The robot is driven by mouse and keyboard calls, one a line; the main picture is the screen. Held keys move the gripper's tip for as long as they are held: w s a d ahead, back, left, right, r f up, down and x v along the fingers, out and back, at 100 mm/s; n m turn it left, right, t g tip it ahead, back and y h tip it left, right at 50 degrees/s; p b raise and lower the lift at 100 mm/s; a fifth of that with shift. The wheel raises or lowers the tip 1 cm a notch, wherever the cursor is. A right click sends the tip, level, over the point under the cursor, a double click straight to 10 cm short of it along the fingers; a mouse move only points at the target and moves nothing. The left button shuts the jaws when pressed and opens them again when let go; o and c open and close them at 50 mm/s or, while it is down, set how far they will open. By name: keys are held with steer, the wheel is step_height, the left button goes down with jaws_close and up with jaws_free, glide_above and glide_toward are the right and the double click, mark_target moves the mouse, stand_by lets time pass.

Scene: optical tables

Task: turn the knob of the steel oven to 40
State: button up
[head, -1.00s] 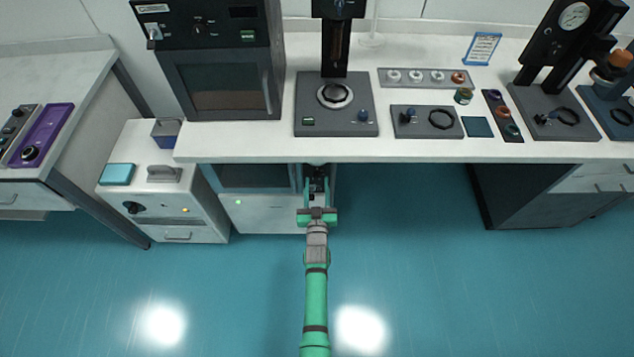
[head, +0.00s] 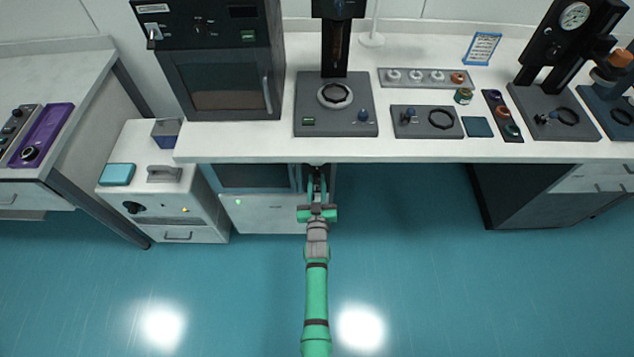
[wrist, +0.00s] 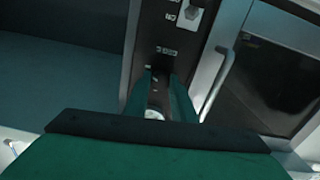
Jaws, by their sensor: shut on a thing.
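The steel oven (head: 265,215) stands under the bench, with a dark window in its door and an upright handle (head: 298,178). Its dark control panel is mostly behind my gripper (head: 317,185) in the head view. In the wrist view my gripper (wrist: 158,90) has its two green fingers against that panel (wrist: 165,45), shut on the knob. A small pale round part (wrist: 153,114) shows between the fingers. The rest of the knob is hidden, and I cannot read its setting.
The bench top (head: 430,149) overhangs the oven just above my gripper. A white cabinet (head: 200,205) with a dark knob stands to the left. The space under the bench to the right and the floor (head: 420,260) are clear.

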steer(key=n, duration=0.5)
steer(key=shift+n, duration=0.4)
steer(key=n, duration=1.7)
steer(key=shift+n, duration=0.4)
steer(key=o, duration=1.1)
steer(key=shift+c, duration=0.2)
